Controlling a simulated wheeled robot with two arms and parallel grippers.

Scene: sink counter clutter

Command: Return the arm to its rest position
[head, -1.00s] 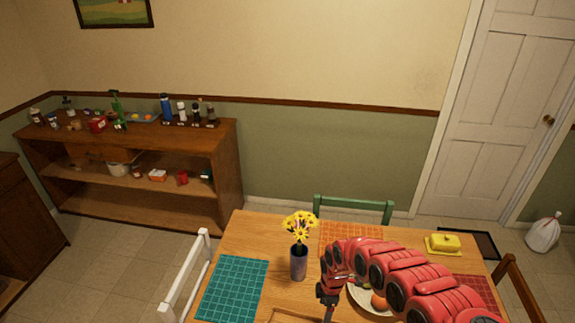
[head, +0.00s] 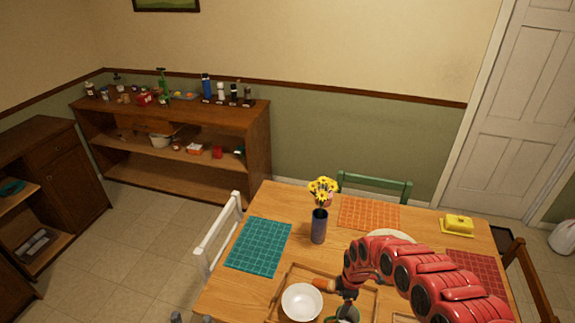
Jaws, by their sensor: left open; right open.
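My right arm, red and segmented, reaches in from the lower right over the wooden table (head: 215,298). Its dark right gripper (head: 347,297) points down above a wooden tray (head: 277,290) at the table's near side. The gripper is open; its fingertips are small and partly lost against the things below. A thing with an orange handle (head: 323,284) lies in the tray just left of the gripper. A greenish round vessel (head: 348,314) is just beneath it, so I cannot tell whether they touch. My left gripper is not seen.
A white bowl (head: 302,302) is in the tray. A vase of yellow flowers (head: 319,226) stands behind it. A plate (head: 392,234) is mostly hidden by my arm. A yellow butter dish (head: 458,224) is at right. The teal placemat (head: 258,246) is bare. Chairs surround the table.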

